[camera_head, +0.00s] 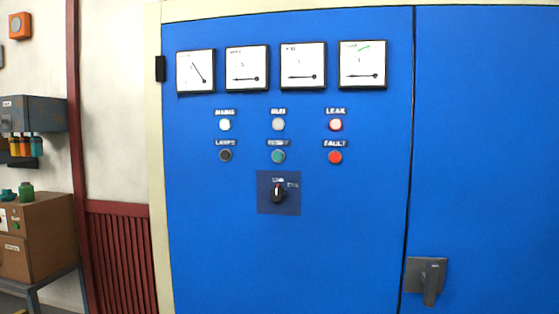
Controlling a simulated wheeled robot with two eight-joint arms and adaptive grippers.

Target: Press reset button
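The reset button (278,156) is a small round green button on the blue cabinet front (355,220). It sits in the middle of the lower row, under a small label that reads RESET. A dark button (225,156) labelled LAMPS is to its left, and a red FAULT button or lamp (335,157) is to its right. A dark rotary switch (278,194) on a square plate is just below it. Nothing covers the reset button. Neither of my grippers shows in the head view.
Above are the MAINS lamp (224,125), RUN lamp (278,125) and LEAK lamp (335,125), with a row of several gauges (303,66) higher up. A grey door handle (426,278) sticks out at lower right. A brown box (38,238) stands at far left.

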